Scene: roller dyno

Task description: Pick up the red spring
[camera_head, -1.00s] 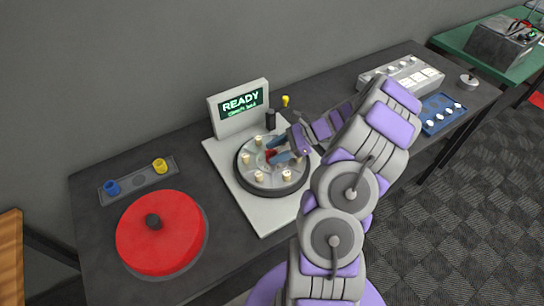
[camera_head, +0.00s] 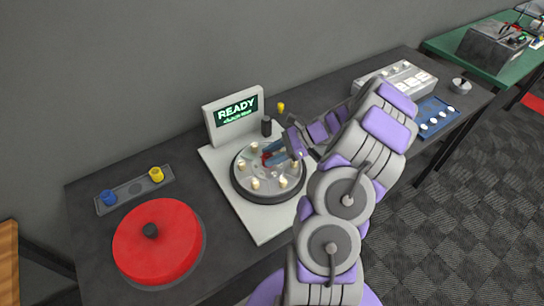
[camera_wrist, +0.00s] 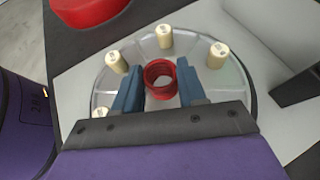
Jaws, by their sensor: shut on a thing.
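The red spring (camera_wrist: 160,79) shows in the wrist view as a short, upright red ring at the middle of the round disc (camera_wrist: 105,91). My gripper (camera_wrist: 161,83) has its two blue fingers on opposite sides of the spring and is shut on it. In the head view the gripper (camera_head: 272,154) reaches in from the right over the disc. The red spring (camera_head: 265,159) shows there only as a small red patch between the fingers. I cannot tell whether it is clear of the disc.
Several cream pegs (camera_wrist: 165,36) stand around the spring on the disc. A READY display (camera_head: 236,109) and a black cylinder (camera_head: 266,126) stand behind. A large red disc (camera_head: 157,241) and a tray with blue and yellow pieces (camera_head: 134,190) lie left. A grey box (camera_head: 397,82) is right.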

